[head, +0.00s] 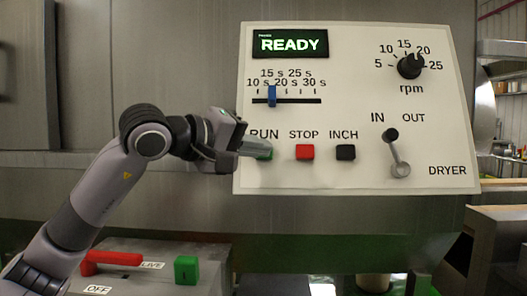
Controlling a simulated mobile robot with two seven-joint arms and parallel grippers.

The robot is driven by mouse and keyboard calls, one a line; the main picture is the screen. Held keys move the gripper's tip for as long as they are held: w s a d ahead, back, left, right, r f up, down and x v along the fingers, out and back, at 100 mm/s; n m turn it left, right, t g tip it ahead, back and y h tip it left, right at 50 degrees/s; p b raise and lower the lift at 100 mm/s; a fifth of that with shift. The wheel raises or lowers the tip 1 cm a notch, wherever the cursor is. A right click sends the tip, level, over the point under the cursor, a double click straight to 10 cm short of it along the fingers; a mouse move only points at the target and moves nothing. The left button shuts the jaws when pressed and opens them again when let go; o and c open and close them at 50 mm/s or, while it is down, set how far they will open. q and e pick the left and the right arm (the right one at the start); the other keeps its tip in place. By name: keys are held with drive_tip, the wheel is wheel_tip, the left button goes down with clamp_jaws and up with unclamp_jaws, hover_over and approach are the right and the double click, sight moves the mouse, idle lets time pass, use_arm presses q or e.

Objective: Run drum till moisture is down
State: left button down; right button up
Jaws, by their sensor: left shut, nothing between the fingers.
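A white control panel (350,176) faces me, with a lit display reading READY (290,43). My left gripper (262,150) is shut and empty, its fingertips at the green RUN button (265,156), partly covering it. I cannot tell whether they touch it. The red STOP button (305,152) and black INCH button (345,152) are to its right. The blue time slider (272,96) sits between the 10 s and 20 s marks, about at 15 s. The rpm knob (410,66) points up and right, near 20. The dryer lever (395,150) leans up toward IN. My right gripper is out of view.
A metal wall surrounds the panel. Shelves with goods (510,100) stand at the far right.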

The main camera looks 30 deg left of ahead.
use_arm(q)
drive_tip(key=shift+w+a, duration=0.1)
drive_tip(key=shift+w, duration=0.05)
drive_tip(key=shift+w+a+f, duration=0.15)
drive_tip(key=shift+w, duration=0.05)
idle(0.3)
